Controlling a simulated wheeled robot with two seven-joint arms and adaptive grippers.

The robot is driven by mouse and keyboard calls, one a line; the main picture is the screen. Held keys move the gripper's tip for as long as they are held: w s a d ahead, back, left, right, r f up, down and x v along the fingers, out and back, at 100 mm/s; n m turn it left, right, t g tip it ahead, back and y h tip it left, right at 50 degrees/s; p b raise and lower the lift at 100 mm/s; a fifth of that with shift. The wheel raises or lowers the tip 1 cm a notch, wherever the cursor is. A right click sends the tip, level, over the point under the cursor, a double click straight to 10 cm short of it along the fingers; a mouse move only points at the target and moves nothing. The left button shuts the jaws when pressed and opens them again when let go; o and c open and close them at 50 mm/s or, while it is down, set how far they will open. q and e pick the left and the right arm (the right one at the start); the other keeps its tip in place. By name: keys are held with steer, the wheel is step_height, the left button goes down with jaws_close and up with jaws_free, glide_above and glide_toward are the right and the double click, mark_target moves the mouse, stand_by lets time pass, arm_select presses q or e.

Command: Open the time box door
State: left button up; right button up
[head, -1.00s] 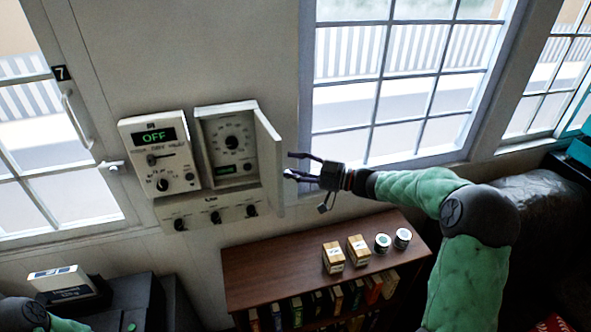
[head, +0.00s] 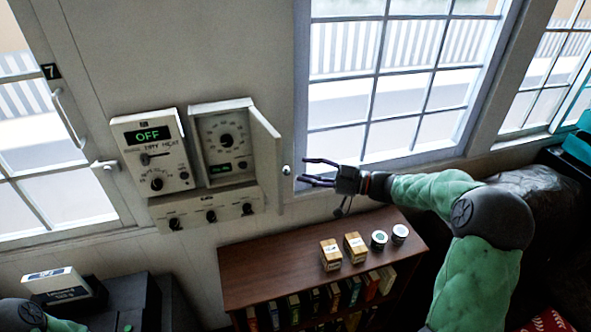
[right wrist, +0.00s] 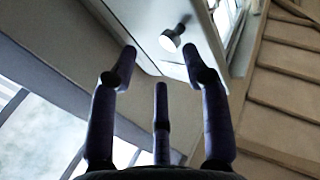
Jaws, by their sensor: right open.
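The time box (head: 198,140) is a white wall box with a round dial inside, in the middle left of the head view. Its door (head: 266,160) is hinged on the right side and stands open, sticking out from the wall, with the dial uncovered. A small round knob (head: 286,170) is on the door's outer face. My right gripper (head: 302,171) is open and empty, just right of the knob and apart from it. In the right wrist view, the knob (right wrist: 171,40) shows beyond the spread fingers (right wrist: 161,62). My left gripper is out of view.
A white box with an OFF display (head: 152,150) is left of the time box, with a knob panel (head: 208,212) below. A brown bookshelf (head: 270,262) below carries small boxes (head: 331,254) and cans (head: 379,240). A window (head: 345,115) is behind my right gripper.

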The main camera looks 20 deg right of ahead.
steer(key=r+v, duration=0.1)
steer(key=v, duration=0.6)
steer(key=shift+s+a, duration=0.15)
